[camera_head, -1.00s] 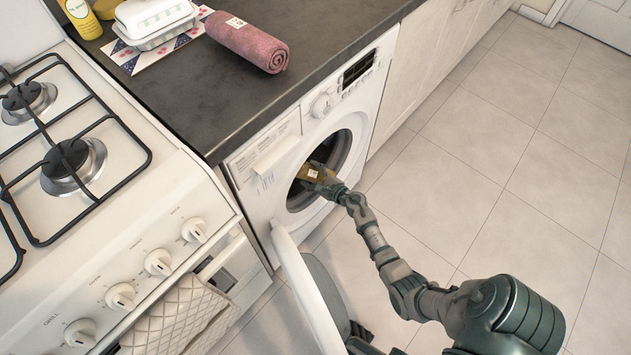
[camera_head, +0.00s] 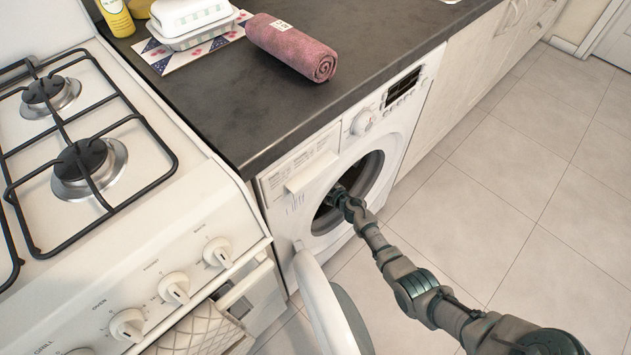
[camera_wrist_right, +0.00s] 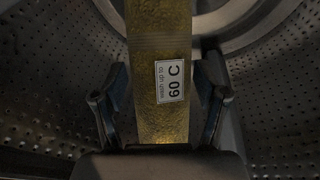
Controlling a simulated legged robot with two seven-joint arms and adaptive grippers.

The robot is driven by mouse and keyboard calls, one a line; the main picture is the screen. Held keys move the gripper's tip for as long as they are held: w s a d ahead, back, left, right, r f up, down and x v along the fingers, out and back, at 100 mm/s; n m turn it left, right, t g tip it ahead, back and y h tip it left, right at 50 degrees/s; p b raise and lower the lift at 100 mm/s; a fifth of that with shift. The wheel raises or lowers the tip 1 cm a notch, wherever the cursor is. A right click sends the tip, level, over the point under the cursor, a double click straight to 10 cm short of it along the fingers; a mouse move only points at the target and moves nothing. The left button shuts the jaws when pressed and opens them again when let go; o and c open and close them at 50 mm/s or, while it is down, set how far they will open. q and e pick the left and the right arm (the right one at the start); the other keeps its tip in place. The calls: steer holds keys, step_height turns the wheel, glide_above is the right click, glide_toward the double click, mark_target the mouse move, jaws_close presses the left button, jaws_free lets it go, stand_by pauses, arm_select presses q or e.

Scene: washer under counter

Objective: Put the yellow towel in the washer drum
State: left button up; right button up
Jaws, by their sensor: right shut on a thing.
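The yellow towel (camera_wrist_right: 145,45) shows in the right wrist view as a long band with a white "wash up to 60 C" label. My right gripper (camera_wrist_right: 160,100) has a finger on each side of it and is shut on it. The perforated metal wall of the washer drum (camera_wrist_right: 55,85) surrounds both. In the head view my right arm reaches through the round opening of the white washer (camera_head: 400,125), and the gripper end (camera_head: 338,196) is in the dark opening. The towel is hidden in the head view. My left gripper is not in view.
The washer door (camera_head: 325,300) hangs open on the near left side. A rolled pink towel (camera_head: 290,47) with a label lies on the dark counter (camera_head: 260,105) above. A stove (camera_head: 90,170) stands at left. The tiled floor at right is clear.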

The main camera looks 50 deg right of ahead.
steer(key=o, duration=1.4)
steer(key=shift+s+d, duration=0.15)
steer(key=shift+s, duration=0.45)
steer(key=v, duration=1.1)
steer(key=shift+a, duration=0.25)
